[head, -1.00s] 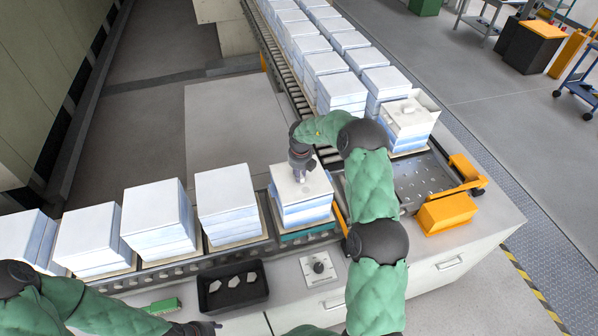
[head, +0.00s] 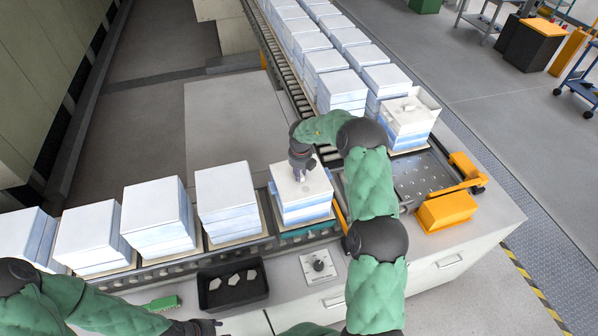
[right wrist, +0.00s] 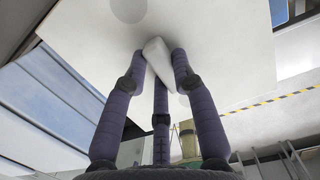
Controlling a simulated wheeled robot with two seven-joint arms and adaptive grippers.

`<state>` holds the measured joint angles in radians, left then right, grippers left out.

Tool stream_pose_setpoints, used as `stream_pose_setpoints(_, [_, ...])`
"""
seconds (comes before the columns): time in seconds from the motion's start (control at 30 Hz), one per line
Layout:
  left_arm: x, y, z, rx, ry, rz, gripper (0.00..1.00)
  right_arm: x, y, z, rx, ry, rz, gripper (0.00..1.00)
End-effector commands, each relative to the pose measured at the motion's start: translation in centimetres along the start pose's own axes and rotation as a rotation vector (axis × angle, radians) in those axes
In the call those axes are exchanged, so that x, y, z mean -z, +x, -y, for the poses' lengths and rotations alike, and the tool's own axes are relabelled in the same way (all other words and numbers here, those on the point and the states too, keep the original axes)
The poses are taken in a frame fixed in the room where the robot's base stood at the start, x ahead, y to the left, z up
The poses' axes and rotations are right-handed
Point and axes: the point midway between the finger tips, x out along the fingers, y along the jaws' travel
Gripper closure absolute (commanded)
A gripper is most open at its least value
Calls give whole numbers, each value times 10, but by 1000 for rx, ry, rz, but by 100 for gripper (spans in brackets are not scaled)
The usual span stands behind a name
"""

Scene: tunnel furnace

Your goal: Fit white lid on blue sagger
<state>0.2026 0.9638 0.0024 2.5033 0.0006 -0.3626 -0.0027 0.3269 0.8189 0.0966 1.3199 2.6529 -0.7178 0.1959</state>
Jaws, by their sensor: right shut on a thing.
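The white lid (head: 284,176) is a flat square plate on top of the blue sagger (head: 303,212), a white and pale blue stack at the right end of the front row. My right gripper (head: 302,180) is over the lid, fingers down. In the right wrist view its fingers (right wrist: 161,65) close around a pale wedge-like knob (right wrist: 156,50) against the lid's flat face (right wrist: 230,45). The seam between lid and sagger is too small to judge. My left gripper (head: 205,327) is low at the front edge, away from the sagger; its fingers are unclear.
More stacks (head: 228,200) stand left on the roller conveyor and in a double line behind. A black tray (head: 233,300) with white pieces and a green brush (head: 161,304) lie in front. A metal plate (head: 415,180) with orange blocks (head: 446,212) is to the right.

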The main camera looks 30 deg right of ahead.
Motion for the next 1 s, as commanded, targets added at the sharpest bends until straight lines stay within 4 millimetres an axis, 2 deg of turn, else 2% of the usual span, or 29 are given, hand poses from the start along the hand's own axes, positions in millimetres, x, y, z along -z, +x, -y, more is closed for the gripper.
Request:
stream_pose_setpoints(0.37, [0,1,0,0,0,0,60,-1,3,1,1,1,3,100])
stream_pose_setpoints(0.4, [0,1,0,0,0,0,60,-1,3,0,1,1,3,62])
stream_pose_setpoints(0.47, [0,1,0,0,0,0,60,0,3,0,1,1,3,46])
stream_pose_setpoints(0.8, [0,1,0,0,0,0,60,1,4,0,0,0,-2,46])
stream_pose_setpoints(1.0, [0,1,0,0,0,0,60,0,-16,0,1,1,2,46])
